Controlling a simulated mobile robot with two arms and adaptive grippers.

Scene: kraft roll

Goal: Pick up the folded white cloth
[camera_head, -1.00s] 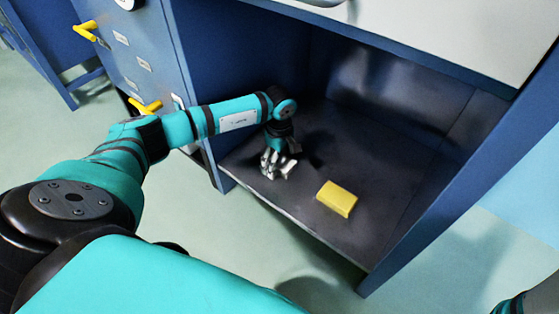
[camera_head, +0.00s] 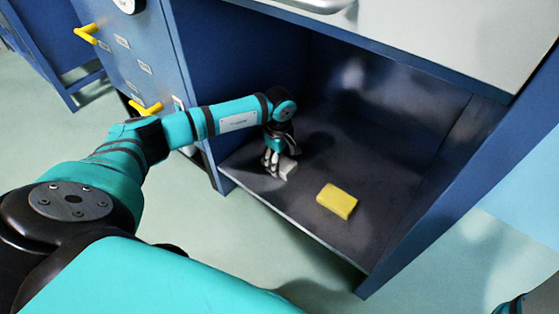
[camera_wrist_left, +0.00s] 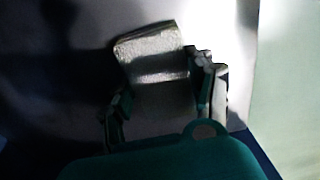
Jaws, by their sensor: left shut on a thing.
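The folded white cloth (camera_head: 288,167) is a small pale block at the left front of the dark shelf inside the blue cabinet. My left gripper (camera_head: 277,163) points down and is shut on it. In the left wrist view the cloth (camera_wrist_left: 152,55) looks grey and lies between the two fingers of the left gripper (camera_wrist_left: 163,88), its far end sticking out past them. The fingers hide part of the cloth in the head view. I cannot tell whether it is off the shelf. My right gripper is not in view.
A yellow block (camera_head: 337,201) lies on the shelf (camera_head: 290,205) to the right of the cloth. The cabinet's side walls and top edge frame the opening. Yellow handles (camera_head: 146,107) stick out from the drawers at the left. The shelf's middle is clear.

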